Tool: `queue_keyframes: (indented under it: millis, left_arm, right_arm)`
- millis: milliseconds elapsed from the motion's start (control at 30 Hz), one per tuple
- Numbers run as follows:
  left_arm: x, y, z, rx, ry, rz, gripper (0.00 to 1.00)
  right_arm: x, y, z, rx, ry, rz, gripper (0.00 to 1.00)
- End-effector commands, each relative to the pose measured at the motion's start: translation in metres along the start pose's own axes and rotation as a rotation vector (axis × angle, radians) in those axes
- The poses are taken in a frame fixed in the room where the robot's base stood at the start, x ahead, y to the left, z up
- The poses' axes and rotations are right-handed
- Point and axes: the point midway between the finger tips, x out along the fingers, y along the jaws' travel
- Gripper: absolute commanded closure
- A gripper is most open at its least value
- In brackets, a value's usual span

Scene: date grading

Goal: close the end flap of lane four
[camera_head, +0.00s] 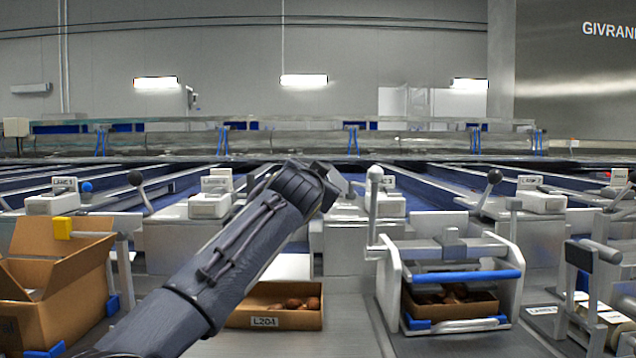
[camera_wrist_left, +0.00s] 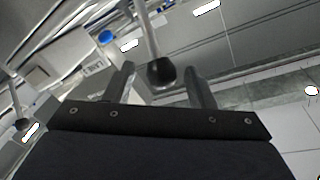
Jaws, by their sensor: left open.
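My left arm crosses the head view from the lower left. My left gripper (camera_head: 328,178) is at the row of lane ends, in front of the lane labels, and its fingertips are mostly hidden by the wrist. In the left wrist view the gripper (camera_wrist_left: 163,84) is open, with a dark round lever knob (camera_wrist_left: 160,72) showing between its two fingers. Whether they touch it I cannot tell. Other dark-knobbed levers stand along the lane ends, at left (camera_head: 135,178) and at right (camera_head: 494,176). I cannot make out which lane is four, and its flap is not clearly seen.
An open cardboard box (camera_head: 60,275) stands at left. A labelled carton (camera_head: 270,318) with dates sits below my arm. A white frame with a blue bar (camera_head: 462,276) stands at right, with an upright grey-knobbed handle (camera_head: 374,205) at its left side.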

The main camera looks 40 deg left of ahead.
Motion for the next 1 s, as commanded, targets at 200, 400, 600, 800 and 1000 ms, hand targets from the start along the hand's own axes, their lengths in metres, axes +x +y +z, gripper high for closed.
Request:
queue_keyframes:
  millis: [200, 400, 600, 800, 1000]
  left_arm:
    - [-0.040, 0.001, 0.002, -0.003, 0.004, 0.002, 0.50]
    - [-0.058, 0.001, 0.001, -0.001, 0.001, 0.001, 0.50]
    - [-0.060, 0.001, 0.001, 0.000, 0.001, 0.000, 0.50]
    - [-0.059, 0.001, 0.001, 0.000, 0.000, 0.000, 0.50]
    - [-0.059, 0.000, -0.001, 0.000, 0.000, 0.000, 0.50]
  right_arm:
    - [0.013, 0.006, 0.006, 0.000, 0.000, 0.000, 1.00]
    - [0.015, 0.007, 0.007, 0.000, 0.000, 0.000, 1.00]
    - [0.014, 0.006, 0.007, 0.000, 0.000, 0.000, 1.00]
    - [0.014, 0.006, 0.007, 0.000, 0.000, 0.000, 1.00]
    - [0.013, 0.006, 0.007, 0.000, 0.000, 0.000, 1.00]
